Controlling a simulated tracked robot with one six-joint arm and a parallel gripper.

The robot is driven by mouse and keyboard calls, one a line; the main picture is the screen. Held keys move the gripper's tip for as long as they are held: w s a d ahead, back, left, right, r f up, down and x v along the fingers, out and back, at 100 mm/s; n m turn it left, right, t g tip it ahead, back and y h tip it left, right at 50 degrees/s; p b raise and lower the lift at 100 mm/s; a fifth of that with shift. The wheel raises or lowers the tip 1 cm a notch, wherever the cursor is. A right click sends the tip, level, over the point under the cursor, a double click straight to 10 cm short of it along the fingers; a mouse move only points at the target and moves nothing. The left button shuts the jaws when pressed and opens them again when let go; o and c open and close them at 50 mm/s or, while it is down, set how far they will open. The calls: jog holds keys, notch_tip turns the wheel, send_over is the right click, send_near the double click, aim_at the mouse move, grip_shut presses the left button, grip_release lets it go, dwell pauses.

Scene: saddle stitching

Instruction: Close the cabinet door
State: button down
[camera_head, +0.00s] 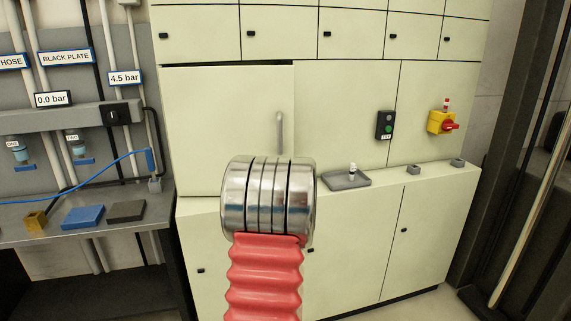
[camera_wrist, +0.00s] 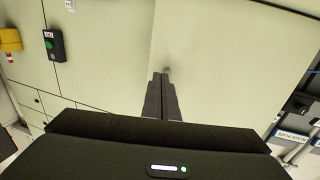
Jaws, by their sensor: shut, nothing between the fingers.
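The cabinet door (camera_head: 215,125) is a pale cream panel at the upper left of the cabinet, with a vertical grey handle (camera_head: 280,133) near its right edge. A thin dark gap shows along its top edge, so it looks slightly ajar; how far is hard to tell. In the wrist view the door (camera_wrist: 230,60) fills the right side, with part of the handle (camera_wrist: 167,71) just beyond my fingertips. My gripper (camera_wrist: 161,78) is shut and empty, pointing at the door near the handle; contact cannot be told. In the head view my arm hides the gripper.
A green-and-black push-button box (camera_head: 384,125) and a yellow box with a red switch (camera_head: 441,122) are right of the door. A grey tray (camera_head: 348,181) stands on the ledge below. A workbench (camera_head: 75,232) with blocks and a blue hose is at left.

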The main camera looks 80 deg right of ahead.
jog(key=shift+d, duration=0.1)
jog(key=x, duration=1.3)
jog(key=shift+w+d, duration=0.15)
jog(key=shift+d, duration=0.25)
jog(key=shift+w, duration=0.1)
